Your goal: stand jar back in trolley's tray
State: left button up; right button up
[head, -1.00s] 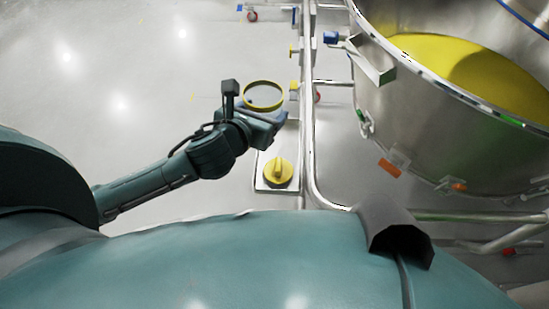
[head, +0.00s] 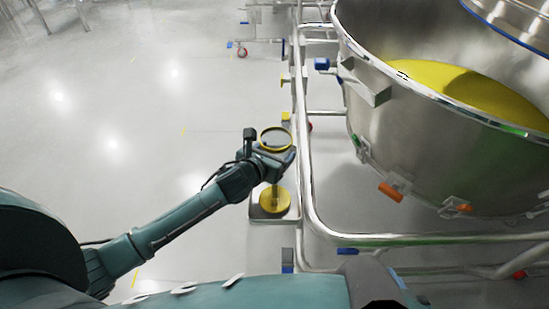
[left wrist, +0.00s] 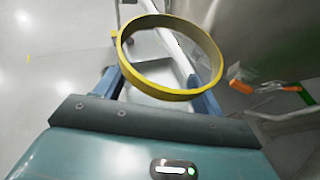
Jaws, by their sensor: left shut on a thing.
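The jar (head: 276,139) shows as a round, yellow-rimmed vessel seen from above, with a see-through or grey inside. My left gripper (head: 280,155) is shut on it and holds it roughly upright, just beyond the tray in the picture. In the left wrist view the jar's yellow rim (left wrist: 124,58) sits between two blue fingers (left wrist: 158,92). The trolley's tray (head: 288,213) is a small grey tray beside the trolley's rail. A yellow disc with a raised grip (head: 275,203) is in it. The gripper hides the tray's far part. My right gripper is not in view.
The trolley's tubular rail (head: 303,170) runs close to the right of the jar. A large steel bowl (head: 400,130) with yellow contents (head: 480,90) stands further right. The floor (head: 120,110) at left is clear.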

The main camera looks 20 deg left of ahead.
pick_arm(q)
jog(key=shift+f, duration=0.8)
jog(key=o, duration=1.7)
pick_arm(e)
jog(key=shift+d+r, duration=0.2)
pick_arm(q)
jog(key=shift+r, duration=0.25)
jog(key=p+v, duration=0.1)
jog(key=v, duration=1.1)
jog(key=shift+p, duration=0.4)
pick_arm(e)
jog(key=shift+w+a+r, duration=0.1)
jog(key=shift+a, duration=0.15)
